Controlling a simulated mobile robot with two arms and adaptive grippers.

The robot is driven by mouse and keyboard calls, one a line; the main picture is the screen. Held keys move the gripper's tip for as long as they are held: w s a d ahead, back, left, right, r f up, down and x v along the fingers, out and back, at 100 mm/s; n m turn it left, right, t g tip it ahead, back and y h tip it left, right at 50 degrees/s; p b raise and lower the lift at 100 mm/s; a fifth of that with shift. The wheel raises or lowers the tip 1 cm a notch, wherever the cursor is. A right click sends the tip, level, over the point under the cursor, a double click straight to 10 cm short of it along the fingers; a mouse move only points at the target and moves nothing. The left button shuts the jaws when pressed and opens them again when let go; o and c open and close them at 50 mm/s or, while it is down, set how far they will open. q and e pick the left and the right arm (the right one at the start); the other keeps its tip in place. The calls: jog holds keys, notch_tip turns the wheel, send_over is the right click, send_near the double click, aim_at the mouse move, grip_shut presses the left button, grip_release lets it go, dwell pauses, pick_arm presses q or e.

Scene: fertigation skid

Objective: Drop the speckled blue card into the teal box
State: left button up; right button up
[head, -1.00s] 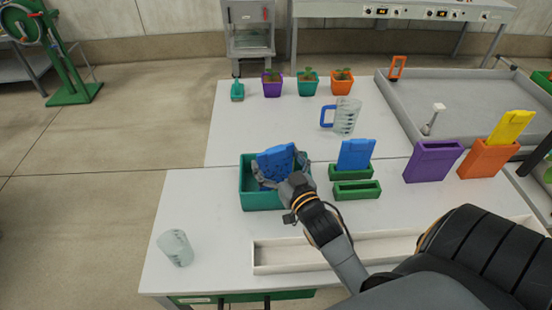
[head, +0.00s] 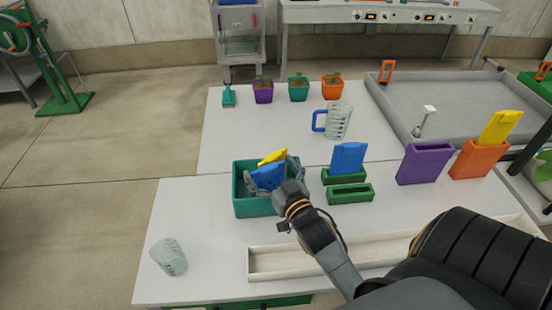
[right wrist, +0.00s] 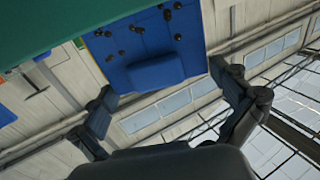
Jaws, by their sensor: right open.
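The teal box (head: 256,207) stands on the near white table. The speckled blue card (head: 268,178) is in the mouth of the box, tilted, with its lower part hidden by the box wall. My right gripper (head: 272,174) is over the box with its fingers spread to either side of the card. In the right wrist view the blue card (right wrist: 150,50) shows black specks and a raised block, and a gap shows between it and the open fingers (right wrist: 163,82). My left gripper is not in view.
A yellow card (head: 273,157) shows at the box's back. Right of the box are two green holders (head: 350,194), one with a plain blue card (head: 348,158), then purple (head: 425,165) and orange (head: 474,160) holders. A beaker (head: 169,257) and a white tray (head: 285,263) are nearer.

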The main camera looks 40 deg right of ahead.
jog(key=shift+r, duration=0.65)
jog(key=s+a+b, duration=0.2)
jog(key=s, duration=1)
jog(key=shift+f, duration=0.15)
